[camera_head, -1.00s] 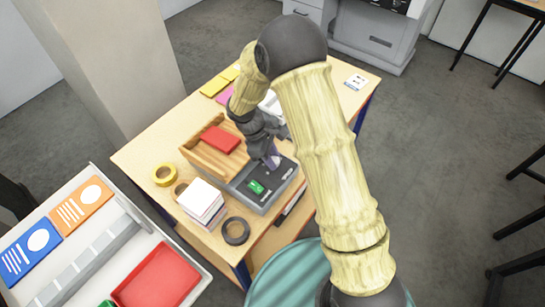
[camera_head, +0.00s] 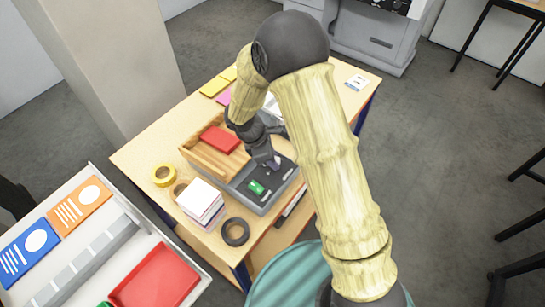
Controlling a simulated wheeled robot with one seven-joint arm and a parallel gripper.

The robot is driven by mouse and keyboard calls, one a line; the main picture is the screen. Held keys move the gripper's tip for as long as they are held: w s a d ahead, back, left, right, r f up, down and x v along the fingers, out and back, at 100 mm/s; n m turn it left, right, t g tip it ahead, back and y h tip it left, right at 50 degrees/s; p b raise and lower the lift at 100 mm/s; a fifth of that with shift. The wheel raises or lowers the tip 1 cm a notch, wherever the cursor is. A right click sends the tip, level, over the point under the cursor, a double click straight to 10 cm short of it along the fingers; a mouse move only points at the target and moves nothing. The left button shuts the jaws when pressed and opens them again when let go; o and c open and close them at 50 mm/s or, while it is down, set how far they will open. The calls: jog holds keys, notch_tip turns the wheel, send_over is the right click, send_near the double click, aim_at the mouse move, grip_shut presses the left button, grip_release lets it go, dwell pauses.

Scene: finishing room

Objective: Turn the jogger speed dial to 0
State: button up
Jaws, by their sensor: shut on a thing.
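The jogger (camera_head: 264,205) is a grey machine with a wooden tray holding a red block (camera_head: 220,139) at its back left. A green switch (camera_head: 256,187) shows on its dark front panel. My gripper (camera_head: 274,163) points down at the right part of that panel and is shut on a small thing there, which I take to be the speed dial. The gripper and wrist hide most of the dial, so its marks and setting cannot be read.
A stack of white cards (camera_head: 201,200), a black tape roll (camera_head: 236,231) and a yellow tape roll (camera_head: 164,175) lie left of the jogger on the wooden table (camera_head: 140,158). A cart with a red tray (camera_head: 155,280) stands at the lower left.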

jog(key=o, duration=1)
jog(key=shift+c, duration=0.2)
jog(key=w+b+v, duration=0.1)
jog(key=b+v, duration=0.1)
jog(key=v, duration=1.5)
jog(key=shift+s+r+b, duration=0.25)
jog(key=shift+s+b, duration=0.05)
jog(key=shift+s, duration=0.15)
jog(key=shift+a, duration=0.1)
jog(key=s+d+f+m+y, duration=0.1)
jog(key=s+d+m, duration=0.3)
jog(key=d+m, duration=0.2)
jog(key=s+d+f+m+t+y, duration=0.1)
jog(key=s+d+f+m+y, duration=0.1)
jog(key=d+m, duration=0.5)
jog(key=s+d+f+m+t+y, duration=0.1)
jog(key=s+d+f+m, duration=0.1)
jog(key=s+d+m, duration=0.3)
jog(key=d+m, duration=0.1)
jog(key=d, duration=0.2)
jog(key=shift+s, duration=0.3)
